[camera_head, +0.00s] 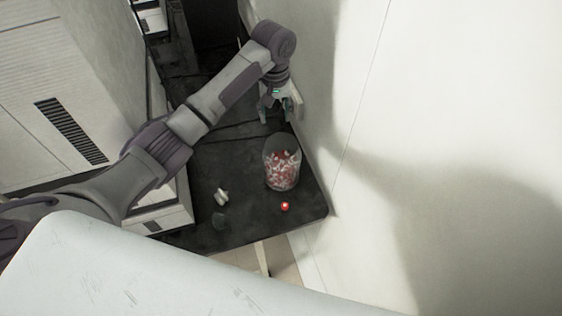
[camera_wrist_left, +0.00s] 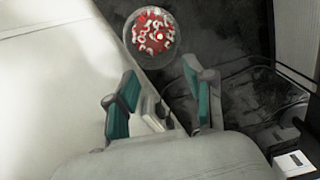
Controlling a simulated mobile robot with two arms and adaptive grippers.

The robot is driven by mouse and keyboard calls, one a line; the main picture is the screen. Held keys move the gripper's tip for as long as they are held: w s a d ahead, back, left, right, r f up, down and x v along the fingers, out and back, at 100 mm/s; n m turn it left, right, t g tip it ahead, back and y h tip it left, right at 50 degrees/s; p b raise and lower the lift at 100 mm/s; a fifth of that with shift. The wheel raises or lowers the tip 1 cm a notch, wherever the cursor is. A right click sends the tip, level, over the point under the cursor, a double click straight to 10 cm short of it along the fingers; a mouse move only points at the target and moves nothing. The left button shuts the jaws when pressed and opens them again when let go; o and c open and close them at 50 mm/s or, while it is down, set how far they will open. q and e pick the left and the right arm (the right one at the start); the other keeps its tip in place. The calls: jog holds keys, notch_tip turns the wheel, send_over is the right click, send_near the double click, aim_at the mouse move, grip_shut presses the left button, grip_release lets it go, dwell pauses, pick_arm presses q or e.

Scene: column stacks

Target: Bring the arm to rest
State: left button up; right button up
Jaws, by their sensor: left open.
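My left arm reaches in from the left in the head view, over a dark table. My left gripper (camera_head: 276,106) hangs near the wall, behind the clear jar of red and white pieces (camera_head: 282,170). In the left wrist view the gripper (camera_wrist_left: 158,100) has its two teal-padded fingers spread apart with nothing held between them. The jar (camera_wrist_left: 153,34) shows beyond the fingertips there, apart from them. My right gripper is in neither view.
A small red item (camera_head: 284,206) lies in front of the jar. A small pale item (camera_head: 221,196) lies to its left on the dark table (camera_head: 245,225). A white wall (camera_head: 350,90) stands close on the right. A vented white cabinet (camera_head: 60,100) stands on the left.

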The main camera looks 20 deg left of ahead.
pick_arm(q)
jog(key=shift+r, duration=0.95)
